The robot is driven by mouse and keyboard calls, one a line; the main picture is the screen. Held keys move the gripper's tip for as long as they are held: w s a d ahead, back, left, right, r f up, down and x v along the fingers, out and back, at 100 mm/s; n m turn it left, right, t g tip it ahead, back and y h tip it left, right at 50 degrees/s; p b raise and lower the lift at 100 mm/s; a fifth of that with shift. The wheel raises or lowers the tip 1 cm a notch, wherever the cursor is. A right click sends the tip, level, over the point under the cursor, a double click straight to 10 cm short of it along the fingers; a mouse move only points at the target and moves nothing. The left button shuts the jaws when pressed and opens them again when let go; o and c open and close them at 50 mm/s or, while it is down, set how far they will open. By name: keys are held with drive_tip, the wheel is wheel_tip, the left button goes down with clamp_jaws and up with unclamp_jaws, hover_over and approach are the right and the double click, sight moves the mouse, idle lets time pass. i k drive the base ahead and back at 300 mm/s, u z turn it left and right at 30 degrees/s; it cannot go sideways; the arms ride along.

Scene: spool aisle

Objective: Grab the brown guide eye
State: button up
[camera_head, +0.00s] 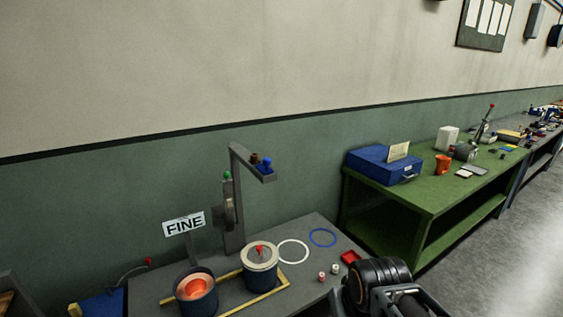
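A small dark brown piece (254,158), which looks like the brown guide eye, sits on the top arm of a grey upright stand (232,205). A blue piece (267,165) is right beside it on the same arm. The brown piece is too small for me to make out its shape. Part of my own arm shows at the bottom right, well below and to the right of the stand. The fingers of my gripper do not show.
The stand rises from a grey bench (232,290) with a FINE sign (184,224), two dark blue pots (197,300) and a yellow frame (284,285). A white ring (293,251) and blue ring (322,237) lie there. A green table (430,190) stands to the right.

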sight(255, 157)
drive_tip(key=u, duration=0.25)
drive_tip(key=i, duration=0.85)
drive_tip(key=u, duration=0.6)
